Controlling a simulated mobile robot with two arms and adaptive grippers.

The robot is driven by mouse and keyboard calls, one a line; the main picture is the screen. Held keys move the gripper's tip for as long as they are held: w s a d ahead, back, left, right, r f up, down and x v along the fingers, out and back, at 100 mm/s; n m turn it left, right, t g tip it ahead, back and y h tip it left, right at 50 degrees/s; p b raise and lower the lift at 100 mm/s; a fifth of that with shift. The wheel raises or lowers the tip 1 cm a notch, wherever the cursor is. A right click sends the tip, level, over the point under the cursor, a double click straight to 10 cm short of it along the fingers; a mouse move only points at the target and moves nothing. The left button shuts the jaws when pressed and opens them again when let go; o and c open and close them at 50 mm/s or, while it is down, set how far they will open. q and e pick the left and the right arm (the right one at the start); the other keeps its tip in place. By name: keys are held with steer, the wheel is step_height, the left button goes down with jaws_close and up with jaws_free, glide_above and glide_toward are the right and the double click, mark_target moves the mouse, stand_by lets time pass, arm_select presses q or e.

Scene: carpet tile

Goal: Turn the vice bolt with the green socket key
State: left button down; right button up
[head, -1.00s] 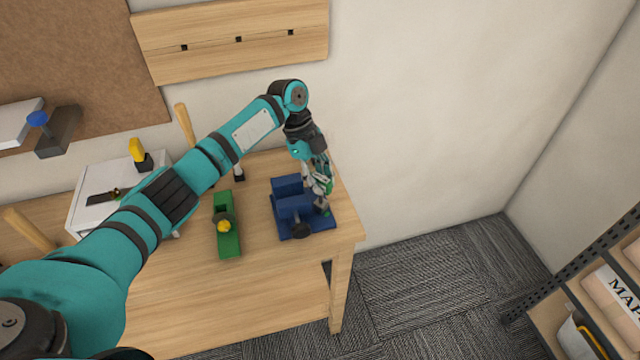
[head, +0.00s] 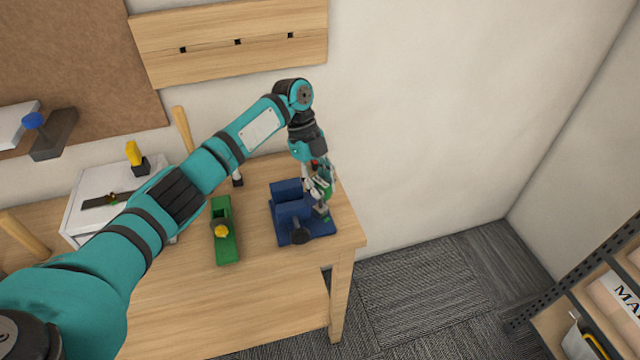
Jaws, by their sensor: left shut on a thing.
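My left gripper (head: 319,188) is at the vice's right side, pointing down. It is shut on the green socket key (head: 326,190), of which only small green parts show between and beside the fingers. The key's lower end is close to a grey metal piece on the vice's right side, probably the bolt (head: 321,209). I cannot tell whether the key sits on it. My right gripper is not in view.
A green hand plane (head: 224,243) with a yellow knob lies left of the vice. A white box (head: 75,215) with tools on it stands further left on the workbench (head: 270,302). A shelf rack (head: 575,268) is at the far right. Carpet between is clear.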

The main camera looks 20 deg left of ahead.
arm_select(q)
steer(key=shift+r+n+p, duration=0.1)
steer(key=shift+n+p, duration=0.5)
steer(key=shift+p, duration=0.15)
steer(key=shift+r, duration=0.1)
steer(key=shift+r+p, duration=1.85)
steer(key=shift+r, duration=0.25)
